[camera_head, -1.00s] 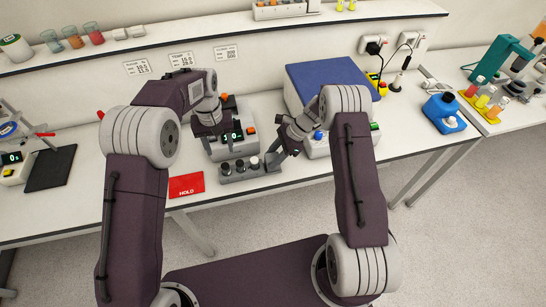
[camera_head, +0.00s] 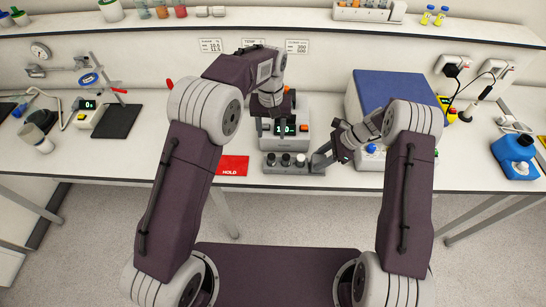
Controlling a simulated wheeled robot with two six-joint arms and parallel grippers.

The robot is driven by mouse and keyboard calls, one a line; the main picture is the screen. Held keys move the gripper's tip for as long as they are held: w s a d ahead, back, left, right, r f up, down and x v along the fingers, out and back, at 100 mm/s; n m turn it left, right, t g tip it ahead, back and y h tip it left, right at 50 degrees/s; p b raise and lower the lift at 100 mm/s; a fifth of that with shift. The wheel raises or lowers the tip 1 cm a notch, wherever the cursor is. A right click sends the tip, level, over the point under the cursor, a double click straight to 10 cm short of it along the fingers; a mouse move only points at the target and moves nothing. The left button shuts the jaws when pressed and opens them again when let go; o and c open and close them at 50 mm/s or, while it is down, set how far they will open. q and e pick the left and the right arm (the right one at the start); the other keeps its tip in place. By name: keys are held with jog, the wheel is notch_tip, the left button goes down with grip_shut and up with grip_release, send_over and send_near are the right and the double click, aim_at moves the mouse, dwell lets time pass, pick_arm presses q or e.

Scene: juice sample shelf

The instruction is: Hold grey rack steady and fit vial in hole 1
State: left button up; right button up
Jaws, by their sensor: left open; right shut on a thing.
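The grey rack (camera_head: 293,170) stands on the bench in front of a grey device with a lit display (camera_head: 287,128). Several dark round vial tops or holes (camera_head: 285,160) show along it; I cannot tell which is hole 1. My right gripper (camera_head: 318,160) is at the rack's right end, shut on the grey rack. My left gripper (camera_head: 276,128) is open and points down in front of the device, behind and above the rack. No vial shows clearly between its fingers, and its arm hides part of the device.
A red HOLD mat (camera_head: 233,166) lies left of the rack. A blue-topped box (camera_head: 400,95) stands behind my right arm. Free bench lies between pad and HOLD mat.

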jog(key=o, duration=1.1)
jog(key=shift+o, duration=0.2)
jog(key=v, duration=1.2)
